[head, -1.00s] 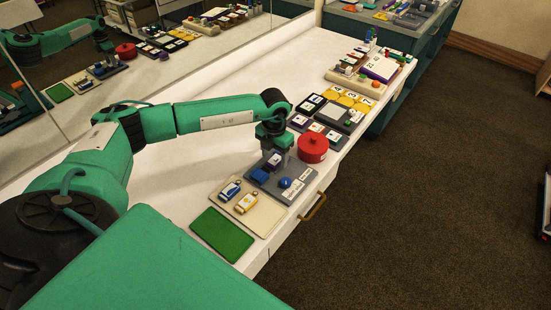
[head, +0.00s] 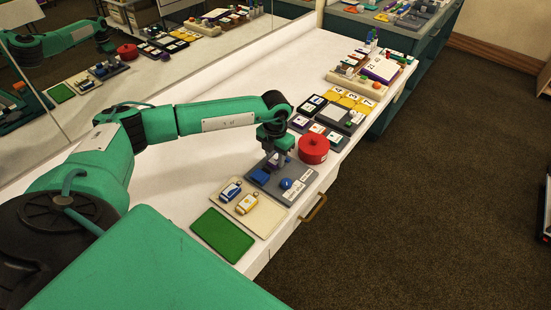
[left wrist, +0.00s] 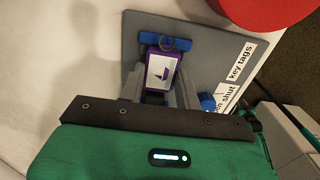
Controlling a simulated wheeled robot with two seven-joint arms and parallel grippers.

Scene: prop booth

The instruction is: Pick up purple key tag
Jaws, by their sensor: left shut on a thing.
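The purple key tag (left wrist: 161,74) has a white label and a metal ring, and it lies between the fingers of my left gripper (left wrist: 161,92) in the left wrist view. The gripper is shut on it, over the grey board (left wrist: 197,44) marked "key tags". In the head view my left gripper (head: 276,162) is low over the same board (head: 292,188), and its fingers partly hide the tag. I cannot tell whether the tag still touches the board. My right gripper is not in view.
A blue block (head: 259,176) and a blue knob (head: 286,183) are on the grey board. A red round container (head: 314,149) stands close behind. A beige board (head: 265,218) with blue (head: 231,190) and yellow (head: 247,203) tags and a green board (head: 222,235) lie nearer.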

